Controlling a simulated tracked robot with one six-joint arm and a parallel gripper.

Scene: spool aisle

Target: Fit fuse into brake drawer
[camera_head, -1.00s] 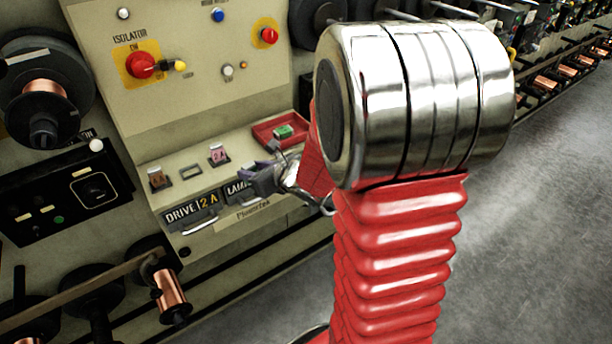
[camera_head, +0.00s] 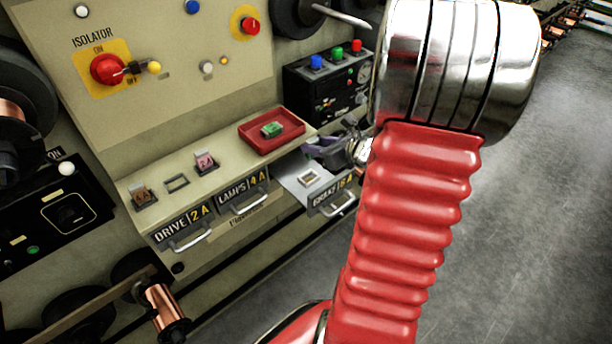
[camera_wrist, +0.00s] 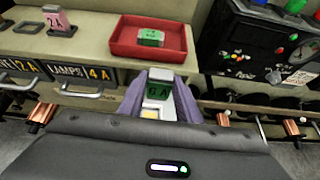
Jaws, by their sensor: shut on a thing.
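My gripper (camera_head: 328,147) has purple fingers and is above the right side of the open brake drawer (camera_head: 330,205) in the head view. In the wrist view the fingers are shut on a green fuse (camera_wrist: 160,88) marked 6 A. That fuse cannot be made out in the head view. The brake drawer is pulled out of the sloping desk and bears a pale square socket (camera_head: 308,178), which looks empty. In the wrist view a whitish and yellow patch shows below the held fuse; I cannot tell whether they touch.
A red tray (camera_head: 275,147) on the desk holds another green fuse (camera_head: 271,130). A pink fuse (camera_head: 205,162) and a brown fuse (camera_head: 143,196) stand left. The drive drawer (camera_head: 186,234) and lamps drawer (camera_head: 244,200) are closed. A black control box (camera_head: 325,90) stands behind.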

